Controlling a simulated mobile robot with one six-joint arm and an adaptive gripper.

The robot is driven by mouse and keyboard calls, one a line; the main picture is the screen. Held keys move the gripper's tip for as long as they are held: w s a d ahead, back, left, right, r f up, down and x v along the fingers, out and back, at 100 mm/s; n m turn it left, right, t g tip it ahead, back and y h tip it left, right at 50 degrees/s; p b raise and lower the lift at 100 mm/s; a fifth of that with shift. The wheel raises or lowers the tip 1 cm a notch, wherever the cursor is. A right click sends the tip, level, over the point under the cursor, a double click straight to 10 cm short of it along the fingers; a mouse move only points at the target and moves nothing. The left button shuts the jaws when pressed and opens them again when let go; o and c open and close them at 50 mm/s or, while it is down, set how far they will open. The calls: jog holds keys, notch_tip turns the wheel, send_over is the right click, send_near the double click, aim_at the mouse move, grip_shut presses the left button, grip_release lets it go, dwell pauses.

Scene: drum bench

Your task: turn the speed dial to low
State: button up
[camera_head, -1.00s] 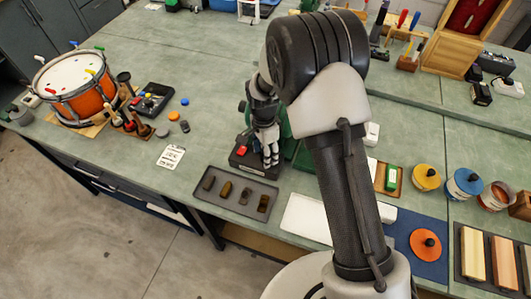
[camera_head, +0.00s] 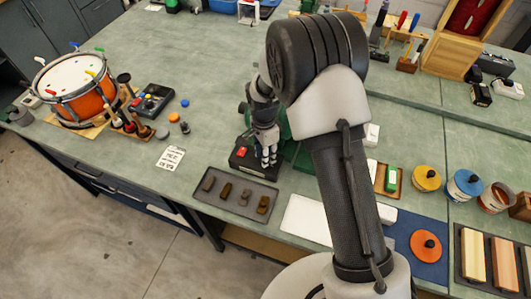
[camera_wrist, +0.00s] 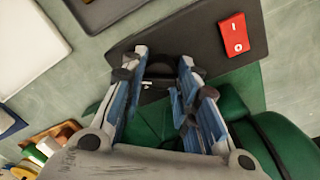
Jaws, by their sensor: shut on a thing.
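A black control panel (camera_wrist: 205,35) on the front of a green machine (camera_wrist: 245,90) carries a red rocker switch (camera_wrist: 232,34) marked I and O. In the wrist view my gripper (camera_wrist: 157,68) points at this panel, its fingertips closed around the dark speed dial (camera_wrist: 160,71). The dial is mostly hidden by the fingers, and its pointer and markings cannot be read. In the head view my gripper (camera_head: 268,158) is at the panel (camera_head: 248,166), just right of the red switch (camera_head: 241,152); my arm hides much of the machine.
A dark tray (camera_head: 232,204) with several small blocks lies in front of the panel. A white card (camera_head: 171,158) lies left of it. A drum (camera_head: 75,90) stands at the far left. Several paint tins, including a yellow one (camera_head: 426,178), stand to the right.

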jog(key=shift+n, duration=0.4)
jog(key=n, duration=0.4)
jog(key=shift+n, duration=0.4)
jog(key=n, duration=0.6)
jog(key=shift+t, duration=0.3)
jog(key=n+p, duration=0.1)
jog(key=n, duration=0.5)
jog(key=shift+n, duration=0.4)
jog(key=n+p, duration=0.1)
jog(key=n, duration=0.4)
jog(key=shift+s+t, duration=0.1)
jog(key=shift+t, duration=0.2)
jog(key=shift+n, duration=0.3)
jog(key=o, duration=1.1)
